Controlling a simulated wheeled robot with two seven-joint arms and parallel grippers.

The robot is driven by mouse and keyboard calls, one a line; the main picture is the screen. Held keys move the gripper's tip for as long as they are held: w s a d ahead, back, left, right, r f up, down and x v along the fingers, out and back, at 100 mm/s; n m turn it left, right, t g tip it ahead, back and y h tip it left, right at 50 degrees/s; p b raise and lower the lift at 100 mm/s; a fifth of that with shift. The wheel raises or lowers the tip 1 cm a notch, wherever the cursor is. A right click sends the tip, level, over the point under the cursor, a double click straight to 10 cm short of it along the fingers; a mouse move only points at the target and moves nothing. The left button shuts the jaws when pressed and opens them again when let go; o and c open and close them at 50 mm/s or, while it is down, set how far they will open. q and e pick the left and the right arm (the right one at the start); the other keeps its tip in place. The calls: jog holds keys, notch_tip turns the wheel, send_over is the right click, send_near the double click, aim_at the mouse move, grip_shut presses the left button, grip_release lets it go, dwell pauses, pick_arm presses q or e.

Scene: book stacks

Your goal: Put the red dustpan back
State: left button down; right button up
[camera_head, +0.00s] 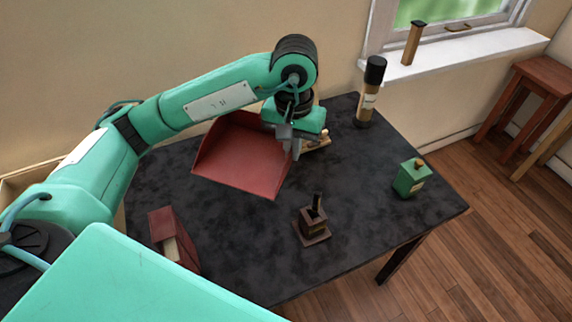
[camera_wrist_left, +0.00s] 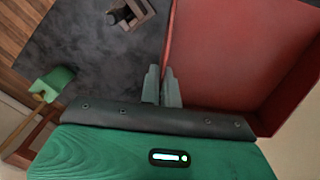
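The red dustpan (camera_head: 243,158) is at the back left part of the dark table (camera_head: 262,262), its broad pan facing up. I cannot tell whether it rests on the table or is slightly raised. My left gripper (camera_head: 296,150) reaches down at the pan's right side. In the left wrist view its two fingers (camera_wrist_left: 162,88) are close together with the side wall of the dustpan (camera_wrist_left: 235,50) between them, so it looks shut on that wall. The gripper hides part of the pan's right edge. My right gripper is not in view.
A small dark box-like holder (camera_head: 313,228) stands mid-table. A small wooden item (camera_head: 320,141) lies just behind the gripper.

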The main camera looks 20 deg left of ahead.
pick_arm(q)
jog(key=shift+w+f, duration=0.1)
jog(key=shift+f, duration=0.05)
notch_tip(320, 180, down, 15)
jog(key=shift+r+p, duration=0.1)
jog(key=shift+p, duration=0.35)
jog(key=shift+f, duration=0.55)
notch_tip(320, 180, down, 4)
jog(key=shift+r, duration=0.25)
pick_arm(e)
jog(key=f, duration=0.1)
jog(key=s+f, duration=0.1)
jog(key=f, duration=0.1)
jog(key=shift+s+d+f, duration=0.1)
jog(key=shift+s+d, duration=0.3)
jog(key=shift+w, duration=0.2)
